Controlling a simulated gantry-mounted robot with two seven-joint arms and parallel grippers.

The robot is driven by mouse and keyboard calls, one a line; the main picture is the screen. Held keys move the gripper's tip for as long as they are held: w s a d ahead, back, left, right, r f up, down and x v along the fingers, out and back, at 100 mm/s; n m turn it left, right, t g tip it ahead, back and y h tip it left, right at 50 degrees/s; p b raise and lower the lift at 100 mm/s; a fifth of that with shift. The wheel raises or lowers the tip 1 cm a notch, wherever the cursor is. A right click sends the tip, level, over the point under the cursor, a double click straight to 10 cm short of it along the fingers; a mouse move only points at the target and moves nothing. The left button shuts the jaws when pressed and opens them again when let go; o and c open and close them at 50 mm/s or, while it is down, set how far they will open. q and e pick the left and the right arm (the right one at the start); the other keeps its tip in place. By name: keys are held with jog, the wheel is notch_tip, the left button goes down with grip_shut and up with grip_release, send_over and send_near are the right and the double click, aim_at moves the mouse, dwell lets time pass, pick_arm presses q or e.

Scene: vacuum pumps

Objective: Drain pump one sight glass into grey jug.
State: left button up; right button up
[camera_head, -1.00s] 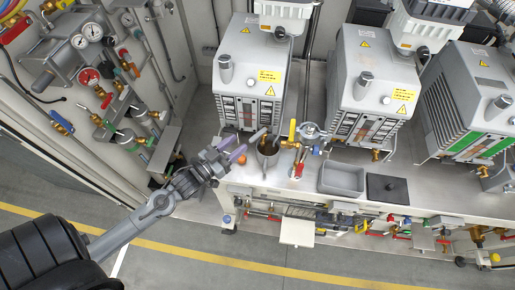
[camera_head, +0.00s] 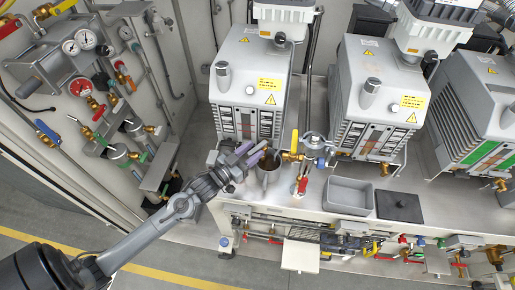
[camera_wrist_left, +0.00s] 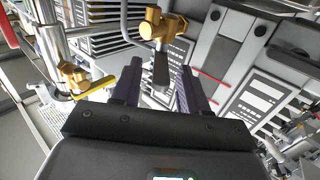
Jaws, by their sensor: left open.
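Pump one (camera_head: 250,85) is the leftmost grey pump in the head view, with windows low on its front; I cannot tell which is the sight glass. The grey jug (camera_head: 268,178) stands on the bench in front of it. My left gripper (camera_head: 250,156) is open, beside and above the jug's left side, near the pump's lower front. In the left wrist view a dark lever (camera_wrist_left: 161,68) hangs from a brass valve (camera_wrist_left: 165,27) and shows between the open fingers; I cannot tell whether they touch it. My right gripper is not in view.
A valve with an upright yellow handle (camera_head: 294,142) stands right of the jug; a yellow lever (camera_wrist_left: 97,87) shows left of the fingers in the wrist view. Gauges and valves line the left wall.

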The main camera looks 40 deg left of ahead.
pick_arm(q)
jog(key=shift+w+d, duration=0.15)
jog(key=shift+w, duration=1.25)
jog(key=shift+c, duration=0.2)
grip_shut()
